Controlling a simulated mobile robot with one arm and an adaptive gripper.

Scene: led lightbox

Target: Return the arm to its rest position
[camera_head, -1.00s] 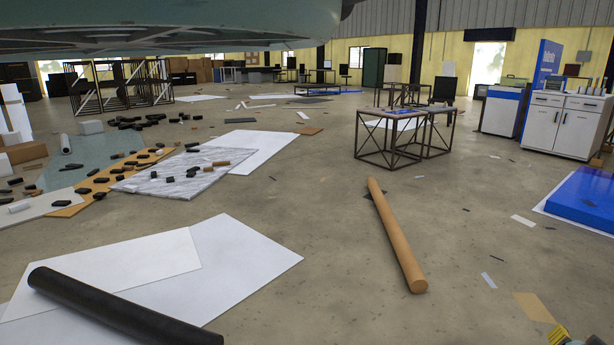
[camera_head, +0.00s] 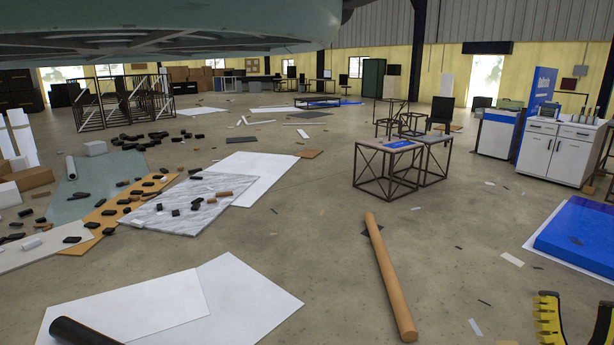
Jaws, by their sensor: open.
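My gripper (camera_head: 576,298) shows at the bottom right corner of the head view. Its two yellow and black fingers stand apart with bare floor visible between them. It holds nothing that I can see. The lower part of the gripper and the rest of the arm are cut off by the frame's edge.
A brown tube (camera_head: 385,272) lies on the floor left of my gripper. A blue slab (camera_head: 578,232) lies beyond it. White sheets (camera_head: 235,300) and a black roll (camera_head: 78,331) are at lower left. Metal frame tables (camera_head: 388,172) and a white cabinet (camera_head: 553,152) stand farther back.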

